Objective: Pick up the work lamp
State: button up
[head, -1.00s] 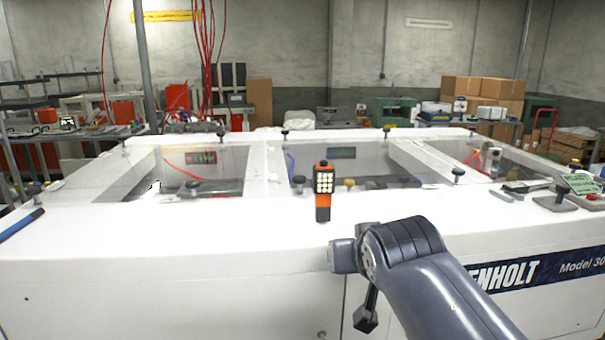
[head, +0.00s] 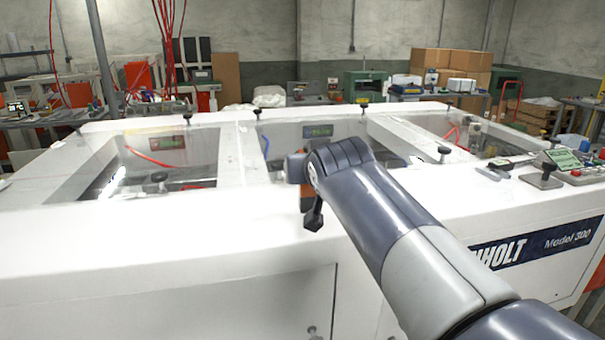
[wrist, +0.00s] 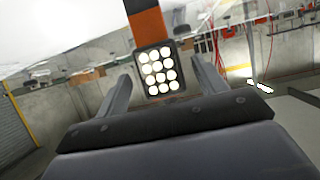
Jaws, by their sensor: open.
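The work lamp shows in the wrist view (wrist: 157,71) upside down, with a black head, rows of lit round lights and an orange handle. It stands between the two fingers of my gripper (wrist: 160,69), with a gap on each side. My gripper is open and holds nothing.
The white machine has sunken bays under clear covers, with black knobs (head: 445,152) along its top. A control panel with a red button (head: 576,173) sits at the right. The front left of the top is clear.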

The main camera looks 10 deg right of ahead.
jog(key=shift+p+x, duration=0.4)
jog(key=shift+x, duration=1.85)
jog(key=shift+s+a, duration=0.1)
jog(key=shift+c, duration=0.4)
jog(key=c, duration=1.1)
